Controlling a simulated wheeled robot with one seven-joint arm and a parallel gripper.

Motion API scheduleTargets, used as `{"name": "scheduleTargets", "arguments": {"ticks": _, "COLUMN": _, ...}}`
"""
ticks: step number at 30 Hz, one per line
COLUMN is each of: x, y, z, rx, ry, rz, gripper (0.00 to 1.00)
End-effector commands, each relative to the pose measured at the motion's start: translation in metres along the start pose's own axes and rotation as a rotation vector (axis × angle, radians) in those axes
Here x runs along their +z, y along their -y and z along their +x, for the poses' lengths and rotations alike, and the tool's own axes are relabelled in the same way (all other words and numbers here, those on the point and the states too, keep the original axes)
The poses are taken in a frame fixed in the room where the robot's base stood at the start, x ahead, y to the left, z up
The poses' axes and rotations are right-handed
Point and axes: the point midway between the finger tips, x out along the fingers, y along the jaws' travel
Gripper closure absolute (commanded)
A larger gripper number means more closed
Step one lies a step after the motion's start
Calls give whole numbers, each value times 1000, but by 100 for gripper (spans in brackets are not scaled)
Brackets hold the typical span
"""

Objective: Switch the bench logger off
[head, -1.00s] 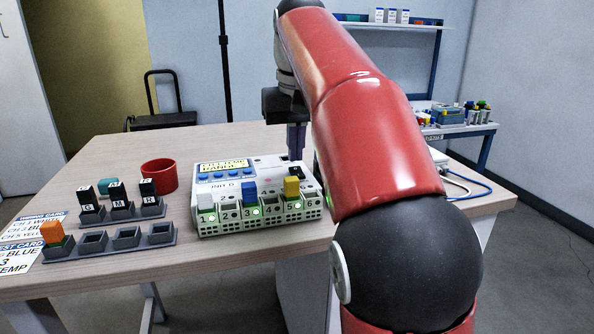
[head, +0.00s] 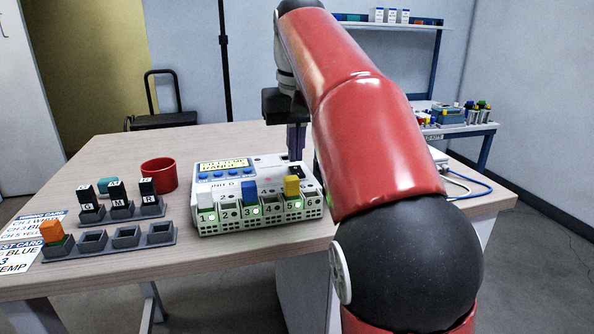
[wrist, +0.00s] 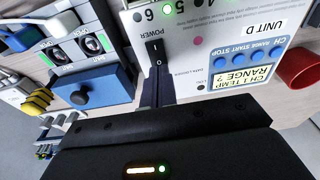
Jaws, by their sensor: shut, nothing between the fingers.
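The bench logger, a white box marked UNIT D (head: 228,207), stands on the table with its yellow display (head: 222,166) lit. White, blue and yellow plugs sit in its front sockets, with green lights showing beside them. In the wrist view its display (wrist: 246,77) reads CH 1 TEMP RANGE ?. The black power switch (wrist: 156,50), marked I and O, is beside the POWER label. My gripper (head: 296,155) points down over the logger's back right. In the wrist view my shut, empty fingers (wrist: 161,84) are right at the switch; I cannot tell whether they touch it.
A red cup (head: 159,176) stands left of the logger. Two grey racks (head: 127,238) with labelled black blocks and an orange plug are at the front left.

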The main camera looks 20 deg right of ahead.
Motion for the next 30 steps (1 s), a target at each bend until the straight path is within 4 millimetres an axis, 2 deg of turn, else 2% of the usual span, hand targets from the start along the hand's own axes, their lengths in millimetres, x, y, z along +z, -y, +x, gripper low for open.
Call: {"name": "scheduleTargets", "arguments": {"ticks": 30, "x": 2, "y": 0, "z": 15, "rx": 0, "ry": 1, "rz": 0, "gripper": 100}}
